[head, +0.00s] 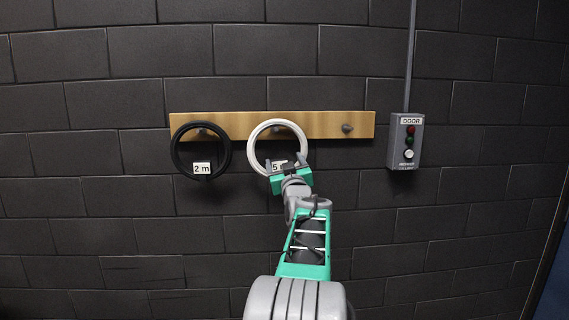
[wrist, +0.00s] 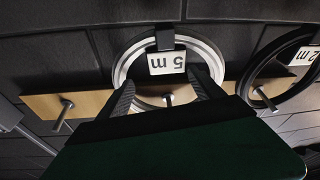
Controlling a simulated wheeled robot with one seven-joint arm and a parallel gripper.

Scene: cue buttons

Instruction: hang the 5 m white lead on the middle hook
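The white lead (head: 253,150), a coiled ring with a "5 m" tag (head: 279,166), is against the wall at the middle hook (head: 277,128). The hook's peg (wrist: 168,99) shows inside the ring (wrist: 119,72) in the wrist view, and the ring appears to hang from it. My gripper (head: 285,164) is in front of the ring's lower part. In the wrist view its two fingers (wrist: 164,88) are spread wide, with the tag (wrist: 166,62) between and beyond them. I see a gap on both sides of the tag. My gripper hides part of the ring's lower right.
A black ring tagged "2 m" (head: 175,150) hangs on the left hook of the wooden board (head: 320,124). The right hook (head: 347,128) is bare. A grey DOOR box (head: 394,158) with red and green lamps and a white button is farther right, under a conduit.

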